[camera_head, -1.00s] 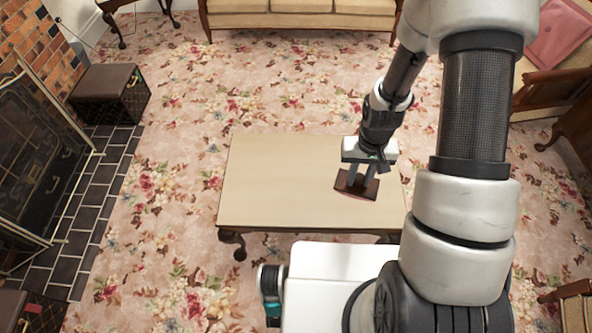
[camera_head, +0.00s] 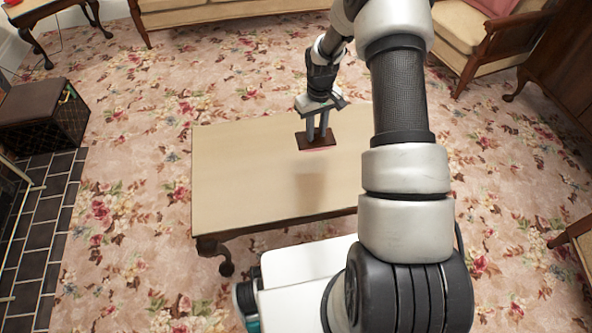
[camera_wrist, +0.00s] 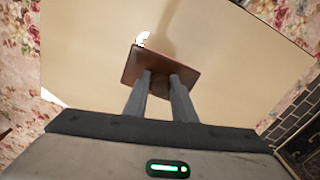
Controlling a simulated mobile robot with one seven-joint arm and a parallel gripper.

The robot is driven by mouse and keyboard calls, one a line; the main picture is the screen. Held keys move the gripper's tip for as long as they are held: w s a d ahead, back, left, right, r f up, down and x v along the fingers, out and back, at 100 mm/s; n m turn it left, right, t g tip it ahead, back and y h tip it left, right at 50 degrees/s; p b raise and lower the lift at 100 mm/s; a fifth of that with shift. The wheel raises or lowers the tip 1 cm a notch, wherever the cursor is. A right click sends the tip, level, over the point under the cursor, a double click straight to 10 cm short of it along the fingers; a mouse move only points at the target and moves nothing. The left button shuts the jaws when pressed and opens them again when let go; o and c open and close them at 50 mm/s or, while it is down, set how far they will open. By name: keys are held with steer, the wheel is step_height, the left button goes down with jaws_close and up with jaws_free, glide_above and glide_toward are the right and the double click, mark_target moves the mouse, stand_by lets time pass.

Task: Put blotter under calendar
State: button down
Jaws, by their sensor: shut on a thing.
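The brown, flat, square blotter (camera_head: 317,141) is in my gripper (camera_head: 317,135), above the far part of the pale table top. A shadow lies on the table below it. In the wrist view my gripper (camera_wrist: 160,80) is shut on the blotter (camera_wrist: 135,66), at a dark part in the middle of its face. I cannot make out a calendar in either view. A small white shape (camera_wrist: 143,39) shows just past the blotter's edge in the wrist view; I cannot tell what it is.
The table (camera_head: 240,180) has a bare pale top, with its right part hidden behind my arm. Flowered carpet surrounds it. A dark box-like stool (camera_head: 45,117) stands at the left, a sofa (camera_head: 200,12) at the back and an armchair (camera_head: 470,40) at the back right.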

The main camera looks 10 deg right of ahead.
steer(key=shift+w+d+f, duration=0.2)
steer(key=shift+w+f, duration=0.15)
steer(key=shift+f, duration=0.3)
step_height(320, 180, down, 10)
steer(key=b, duration=0.3)
steer(key=shift+r, duration=0.15)
steer(key=c, duration=1.5)
jaws_free()
